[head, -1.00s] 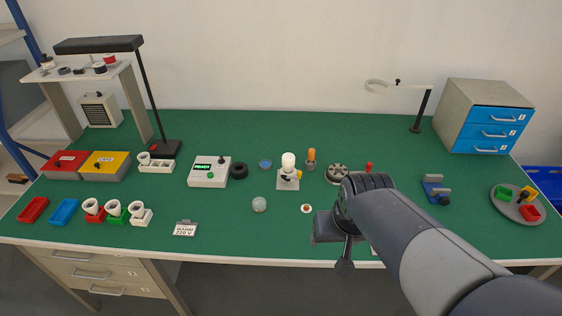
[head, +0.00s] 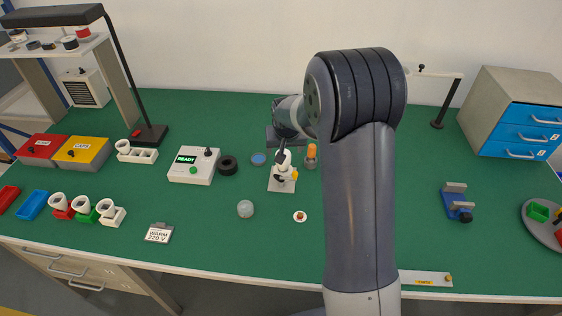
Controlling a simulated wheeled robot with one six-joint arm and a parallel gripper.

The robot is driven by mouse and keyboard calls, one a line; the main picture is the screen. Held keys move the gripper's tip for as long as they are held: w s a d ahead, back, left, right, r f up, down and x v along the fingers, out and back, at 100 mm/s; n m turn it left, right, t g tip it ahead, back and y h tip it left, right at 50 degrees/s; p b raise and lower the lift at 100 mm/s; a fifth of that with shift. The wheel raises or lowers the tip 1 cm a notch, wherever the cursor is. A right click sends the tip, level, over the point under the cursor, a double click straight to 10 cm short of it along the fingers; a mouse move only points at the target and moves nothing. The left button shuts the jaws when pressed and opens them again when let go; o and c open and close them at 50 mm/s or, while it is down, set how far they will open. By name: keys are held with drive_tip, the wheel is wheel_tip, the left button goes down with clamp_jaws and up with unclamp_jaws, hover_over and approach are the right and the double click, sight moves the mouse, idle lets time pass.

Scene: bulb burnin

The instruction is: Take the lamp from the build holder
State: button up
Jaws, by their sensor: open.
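The lamp (head: 281,158) stands upright in the build holder (head: 283,184), a small pale plate with a yellow part, near the middle of the green table. Its white bulb is mostly hidden now. My gripper (head: 283,150) is at the top of the lamp, with its fingers pointing down around or just in front of the bulb. The jaws are open. I cannot tell whether a finger touches the lamp.
An orange-topped part (head: 311,151) stands close right of the holder. A black ring (head: 228,165) and a white READY box (head: 194,165) are to the left. My arm hides the table to the right.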

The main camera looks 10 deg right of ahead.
drive_tip(key=shift+p+x, duration=1.5)
drive_tip(key=shift+x, duration=3.55)
drive_tip(key=shift+a, duration=0.1)
drive_tip(key=c, duration=1)
drive_tip(key=shift+r, duration=0.15)
wheel_tip(320, 180, up, 10)
drive_tip(key=shift+f+b, duration=0.2)
drive_tip(key=shift+b, duration=0.95)
drive_tip(key=shift+r+p, duration=1.2)
drive_tip(key=shift+r, duration=1.15)
